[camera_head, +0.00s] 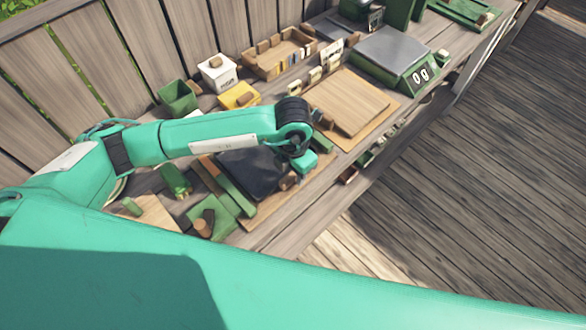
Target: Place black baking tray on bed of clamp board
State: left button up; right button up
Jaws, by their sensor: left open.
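The black baking tray (245,180) lies flat on the bench, partly covered by my left forearm and wrist. A thin brown board edge (262,213) shows under or beside its near side. Green bars (232,187) run along the tray's left side; they look like part of the clamp board, but I cannot tell where its bed begins. My left gripper (290,182) points down by the tray's right edge and is open. Its fingers are small here, and I cannot tell whether they touch the tray. My right gripper is not in view.
A wooden board (345,103) lies right of the tray, with a scale (392,58) reading 0 g beyond. A green pot (177,97), white box (217,72) and wooden crate (280,55) stand behind. Green blocks (208,220) sit front left. The deck lies beyond the bench's front edge.

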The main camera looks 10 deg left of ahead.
pick_arm(q)
jog(key=shift+r, duration=0.25)
notch_tip(320, 180, up, 12)
jog(key=b, duration=0.2)
jog(key=shift+f+b, duration=0.15)
jog(key=shift+b, duration=0.25)
